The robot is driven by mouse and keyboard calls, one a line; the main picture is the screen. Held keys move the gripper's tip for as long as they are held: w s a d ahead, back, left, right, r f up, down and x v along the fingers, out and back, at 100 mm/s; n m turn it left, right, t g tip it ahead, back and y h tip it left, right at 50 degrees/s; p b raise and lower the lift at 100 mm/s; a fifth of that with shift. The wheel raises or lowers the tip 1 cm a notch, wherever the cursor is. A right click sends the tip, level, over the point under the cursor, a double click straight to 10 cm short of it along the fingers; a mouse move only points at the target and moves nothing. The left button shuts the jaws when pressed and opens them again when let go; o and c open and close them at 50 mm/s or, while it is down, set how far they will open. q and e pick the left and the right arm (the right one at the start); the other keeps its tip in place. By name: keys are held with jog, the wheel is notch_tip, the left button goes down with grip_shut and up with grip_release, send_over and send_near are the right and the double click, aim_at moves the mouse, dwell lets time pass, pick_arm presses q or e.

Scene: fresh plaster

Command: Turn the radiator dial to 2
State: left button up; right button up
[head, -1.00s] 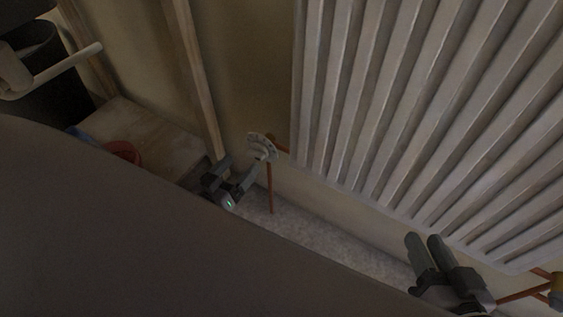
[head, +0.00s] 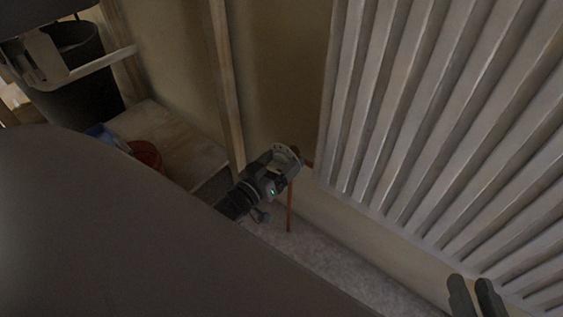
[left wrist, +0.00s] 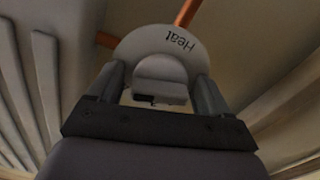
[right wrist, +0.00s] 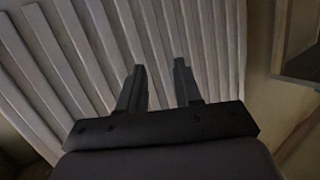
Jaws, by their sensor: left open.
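The radiator dial (head: 289,155) is a pale round disc on a copper pipe beside the radiator's lower left corner. In the left wrist view the dial (left wrist: 184,42) shows the word "Heat" and a pale knob (left wrist: 160,80) in its middle. My left gripper (head: 280,162) is at the dial, its open fingers on either side of the knob. I cannot tell whether they touch it. The dial's numbers and setting are hidden. My right gripper (head: 474,284) is open and empty near the radiator's lower edge; it also shows in the right wrist view (right wrist: 160,80).
The white ribbed radiator (head: 430,120) fills the right side. A copper pipe (head: 290,205) runs down below the dial. A dark bucket (head: 75,85) and a red pot (head: 147,155) stand at the left. The grey floor (head: 330,255) under the radiator is clear.

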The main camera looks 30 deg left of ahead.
pick_arm(q)
jog(key=c, duration=1)
jog(key=shift+o, duration=0.2)
